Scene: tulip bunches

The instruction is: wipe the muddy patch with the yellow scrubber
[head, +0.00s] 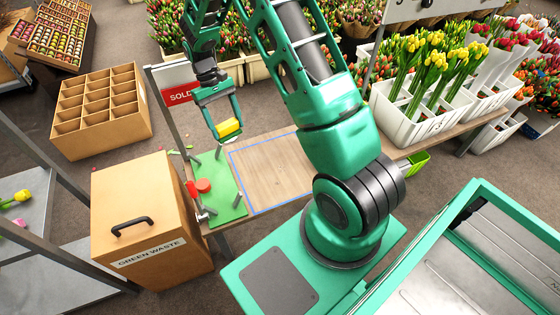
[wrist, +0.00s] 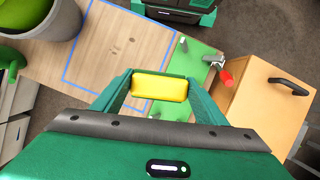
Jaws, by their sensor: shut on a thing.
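My gripper (head: 227,127) is shut on the yellow scrubber (head: 229,129) and holds it above the far left corner of the wooden bench, near the green mat. In the wrist view the scrubber (wrist: 160,87) sits level between both fingers of my gripper (wrist: 160,82). A blue outline (head: 238,170) marks a rectangle on the bench top (head: 265,165). I cannot make out a clear muddy patch. A few small dark spots (wrist: 132,41) show inside the outline in the wrist view. My arm hides the right part of the bench in the head view.
A green waste box (head: 150,220) stands left of the bench. White tulip crates (head: 415,125) stand at the right. A grey bucket (wrist: 45,25) shows in the wrist view.

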